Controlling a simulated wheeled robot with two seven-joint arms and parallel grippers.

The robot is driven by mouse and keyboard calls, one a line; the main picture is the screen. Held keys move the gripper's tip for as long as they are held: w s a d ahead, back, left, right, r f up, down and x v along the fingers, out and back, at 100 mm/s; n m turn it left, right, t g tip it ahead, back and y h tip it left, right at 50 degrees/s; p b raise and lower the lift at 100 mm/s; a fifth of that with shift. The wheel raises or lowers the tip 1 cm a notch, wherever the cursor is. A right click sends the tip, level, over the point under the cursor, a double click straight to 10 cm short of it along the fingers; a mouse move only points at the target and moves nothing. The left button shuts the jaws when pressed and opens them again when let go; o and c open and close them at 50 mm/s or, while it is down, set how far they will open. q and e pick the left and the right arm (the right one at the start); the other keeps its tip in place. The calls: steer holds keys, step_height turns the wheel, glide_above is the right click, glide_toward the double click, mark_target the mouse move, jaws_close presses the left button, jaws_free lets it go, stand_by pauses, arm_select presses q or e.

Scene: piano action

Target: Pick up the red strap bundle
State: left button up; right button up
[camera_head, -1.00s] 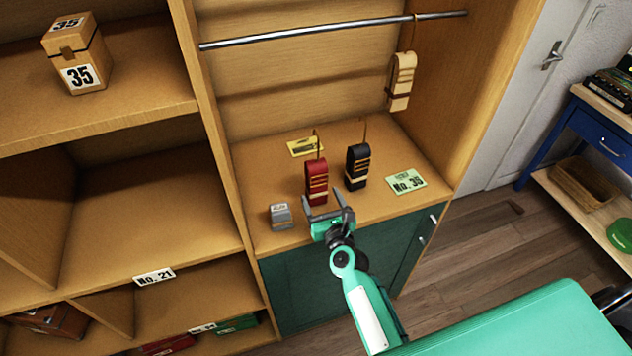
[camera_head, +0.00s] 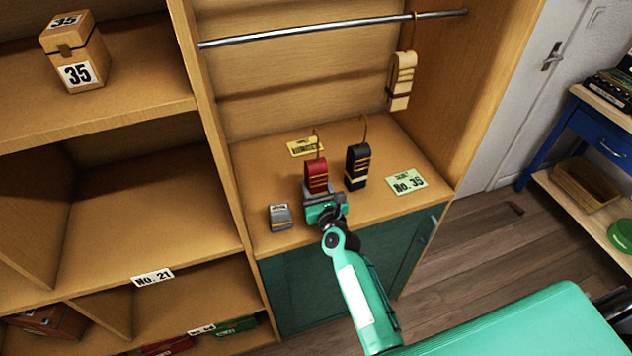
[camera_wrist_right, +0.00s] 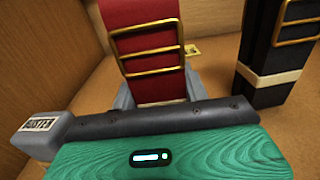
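The red strap bundle (camera_head: 316,176) stands upright on the wooden counter, with a thin hook rising from its top. In the right wrist view the red strap bundle (camera_wrist_right: 150,50) shows large, with gold bands across it. My right gripper (camera_head: 321,194) is right at its lower front. In the wrist view the grey fingers of my right gripper (camera_wrist_right: 158,90) lie on both sides of its lower part, so the bundle is between them. I cannot tell whether they press on it. My left gripper is not in view.
A black strap bundle (camera_head: 357,167) stands close on the right. A small grey block (camera_head: 280,217) is at the left. A yellow card (camera_head: 305,147) lies behind and a green No. 35 card (camera_head: 407,182) lies right. A cream bundle (camera_head: 401,82) hangs from the metal rail (camera_head: 330,30).

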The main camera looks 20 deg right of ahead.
steer(key=shift+c, duration=1.2)
steer(key=shift+r, duration=0.15)
